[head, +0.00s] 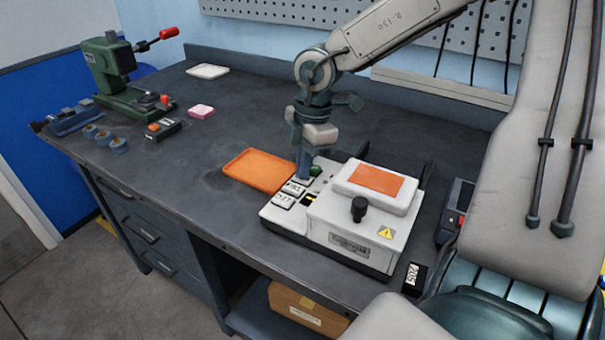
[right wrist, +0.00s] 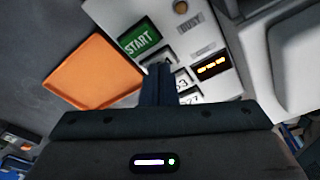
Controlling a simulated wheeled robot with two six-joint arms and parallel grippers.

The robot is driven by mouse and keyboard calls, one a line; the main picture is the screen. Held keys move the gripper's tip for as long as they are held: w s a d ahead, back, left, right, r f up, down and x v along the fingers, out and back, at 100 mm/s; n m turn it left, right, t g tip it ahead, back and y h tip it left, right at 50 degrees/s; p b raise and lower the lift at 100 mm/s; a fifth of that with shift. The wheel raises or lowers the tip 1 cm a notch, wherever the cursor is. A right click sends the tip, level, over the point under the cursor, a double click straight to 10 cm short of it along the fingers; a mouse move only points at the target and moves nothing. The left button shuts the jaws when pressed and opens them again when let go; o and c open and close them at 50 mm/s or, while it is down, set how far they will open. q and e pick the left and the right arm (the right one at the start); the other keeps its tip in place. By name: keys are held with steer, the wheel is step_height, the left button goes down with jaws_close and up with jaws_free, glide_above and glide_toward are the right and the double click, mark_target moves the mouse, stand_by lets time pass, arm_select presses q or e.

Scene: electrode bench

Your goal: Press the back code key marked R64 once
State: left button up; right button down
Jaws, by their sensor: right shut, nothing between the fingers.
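The white code machine (head: 345,230) stands on the bench with a column of white code keys at its left side. The front key (head: 283,201) and middle key (head: 294,188) show in the head view. The back key is mostly covered by my right gripper (head: 304,174); in the right wrist view only a sliver of it shows around the fingertips (right wrist: 158,70), and I cannot read its full label. The right gripper is shut, empty and pointing down at the back key; I cannot tell whether it touches. My left gripper is not in view.
A green START button (right wrist: 140,39) lies just behind the keys, with a lit orange display (right wrist: 211,67) beside them. An orange tray (head: 258,170) is left of the machine. A green press (head: 115,72) stands at the far left.

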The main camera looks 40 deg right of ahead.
steer(key=shift+r+p, duration=0.7)
steer(key=shift+r, duration=2.3)
